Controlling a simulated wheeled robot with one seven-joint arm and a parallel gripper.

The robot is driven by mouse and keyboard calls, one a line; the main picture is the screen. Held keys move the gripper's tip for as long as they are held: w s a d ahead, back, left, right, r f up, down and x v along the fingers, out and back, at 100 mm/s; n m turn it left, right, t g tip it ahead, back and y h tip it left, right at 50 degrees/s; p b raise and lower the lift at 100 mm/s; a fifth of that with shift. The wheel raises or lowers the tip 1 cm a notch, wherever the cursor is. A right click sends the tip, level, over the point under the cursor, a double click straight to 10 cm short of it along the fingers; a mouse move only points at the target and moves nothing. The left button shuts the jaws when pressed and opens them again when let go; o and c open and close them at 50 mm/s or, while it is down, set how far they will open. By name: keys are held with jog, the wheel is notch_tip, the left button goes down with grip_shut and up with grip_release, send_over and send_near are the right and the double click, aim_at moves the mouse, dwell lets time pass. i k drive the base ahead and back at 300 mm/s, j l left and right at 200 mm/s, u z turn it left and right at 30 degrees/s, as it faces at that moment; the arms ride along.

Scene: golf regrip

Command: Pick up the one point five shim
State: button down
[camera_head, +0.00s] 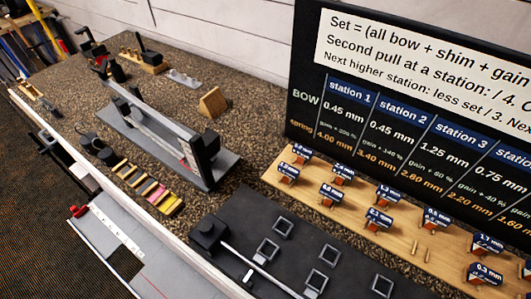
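The shims stand in small labelled holders on a light wooden board (408,236) at the right. Readable tags include a 2.1 mm holder (379,218), a 1.7 mm holder (487,243) and a 0.3 mm holder (484,272). One holder (389,195) in the back row has a blurred tag that may start with 1. I cannot tell for sure which tag reads 1.5 mm. Some holders are cut off at the right edge. My gripper is not in view.
A dark sign (400,110) stands behind the board. A black mat (235,208) with several square frames and a rod lies in front of it. A long metal fixture (165,140) stands to the left on the speckled bench (248,125). Coloured strips (150,188) lie near the front edge.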

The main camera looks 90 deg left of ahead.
aim_at(290, 171)
jog(key=u, duration=1.8)
